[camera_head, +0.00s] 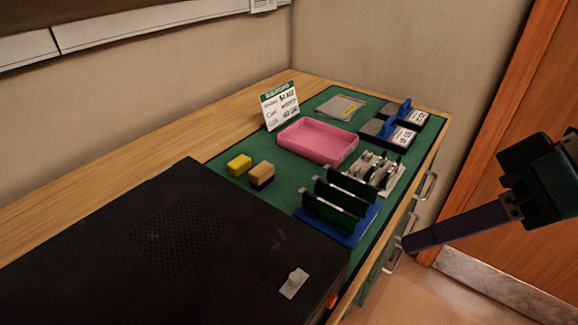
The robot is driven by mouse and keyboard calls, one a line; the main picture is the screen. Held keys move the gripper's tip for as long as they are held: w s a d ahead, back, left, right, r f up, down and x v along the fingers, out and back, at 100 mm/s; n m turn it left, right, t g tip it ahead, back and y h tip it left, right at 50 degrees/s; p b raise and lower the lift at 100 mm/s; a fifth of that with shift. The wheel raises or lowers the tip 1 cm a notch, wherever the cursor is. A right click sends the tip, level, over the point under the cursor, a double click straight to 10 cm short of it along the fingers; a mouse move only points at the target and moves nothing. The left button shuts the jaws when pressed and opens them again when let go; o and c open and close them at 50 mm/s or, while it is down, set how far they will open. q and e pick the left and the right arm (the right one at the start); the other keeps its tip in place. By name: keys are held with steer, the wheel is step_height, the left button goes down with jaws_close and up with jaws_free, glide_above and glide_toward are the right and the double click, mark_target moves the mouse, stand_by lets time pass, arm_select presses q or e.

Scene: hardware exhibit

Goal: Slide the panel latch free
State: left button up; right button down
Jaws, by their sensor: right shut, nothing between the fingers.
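A large black panel or case (150,240) with a round patch of vent holes lies across the near left of the bench. A small light grey latch-like piece (293,283) with a raised knob sits on its near right corner. A small orange part (331,300) shows at the case's right edge. My right gripper (410,242) comes in from the right, shut and empty. Its fingers point left, just off the bench's right side, apart from the grey piece. My left gripper is not in view.
On the green mat (225,185) stand a pink tray (318,142), a blue rack with dark plates (338,208), a metal mechanism (374,172), yellow and tan blocks (239,165), and a sign (280,106). Drawer handles (428,186) stick out at the bench's right side.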

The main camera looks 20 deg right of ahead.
mark_target(305, 277)
arm_select(q)
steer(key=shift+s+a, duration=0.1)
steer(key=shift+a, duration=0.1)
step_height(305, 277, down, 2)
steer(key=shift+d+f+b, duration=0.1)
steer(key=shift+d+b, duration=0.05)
steer(key=shift+b, duration=1)
arm_select(e)
steer(key=x, duration=1)
arm_select(q)
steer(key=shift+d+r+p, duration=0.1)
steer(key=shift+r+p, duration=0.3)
steer(key=shift+p, duration=0.05)
arm_select(e)
steer(key=a, duration=0.3)
steer(key=shift+a, duration=0.15)
steer(key=shift+w+a, duration=0.1)
steer(key=shift+a, duration=0.3)
